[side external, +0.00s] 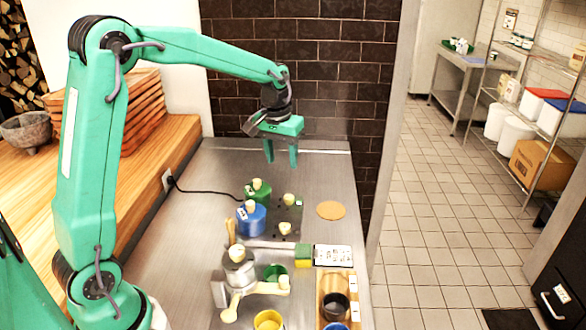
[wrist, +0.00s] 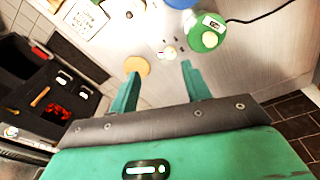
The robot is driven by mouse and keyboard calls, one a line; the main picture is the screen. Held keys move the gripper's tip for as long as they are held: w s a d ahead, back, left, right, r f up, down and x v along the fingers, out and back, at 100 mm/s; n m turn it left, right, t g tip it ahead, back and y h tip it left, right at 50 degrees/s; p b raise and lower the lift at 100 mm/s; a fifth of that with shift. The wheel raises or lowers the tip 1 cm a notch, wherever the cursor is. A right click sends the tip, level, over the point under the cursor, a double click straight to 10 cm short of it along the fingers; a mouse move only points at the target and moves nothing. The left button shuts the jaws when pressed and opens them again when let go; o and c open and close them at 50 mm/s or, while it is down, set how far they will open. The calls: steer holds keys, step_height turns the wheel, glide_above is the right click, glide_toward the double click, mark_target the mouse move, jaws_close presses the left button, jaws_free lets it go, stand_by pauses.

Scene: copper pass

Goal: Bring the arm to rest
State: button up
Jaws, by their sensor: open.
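My gripper (side external: 281,160) is at the end of my green arm in the side external view, hanging above the far part of the steel counter (side external: 215,165). Its two fingers point down and stand apart with nothing between them. In the wrist view the open fingers (wrist: 158,88) reach toward the counter, with a gap between them. The gripper is clear of the objects below it.
On the counter stand a green jar (side external: 258,193), a blue jar (side external: 250,219), a tan disc (side external: 331,210), a sponge (side external: 303,255), a metal pot (side external: 238,268) and a wooden tray (side external: 325,290). A dark brick wall (side external: 310,60) rises behind. The far counter end is clear.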

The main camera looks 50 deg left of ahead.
steer(key=s+d+r+m+t, duration=0.1)
steer(key=s+d+r, duration=0.25)
steer(key=s, duration=0.25)
steer(key=s+d+r+m+t, duration=0.1)
steer(key=s+d+r, duration=0.1)
steer(key=s+r, duration=0.3)
steer(key=s+d+f+m+t, duration=0.1)
steer(key=s, duration=0.5)
steer(key=s+d+f+m+t, duration=0.1)
steer(key=s, duration=0.5)
steer(key=shift+s+d+f+m, duration=0.25)
steer(key=shift+s+f+m, duration=0.05)
steer(key=shift+s, duration=0.1)
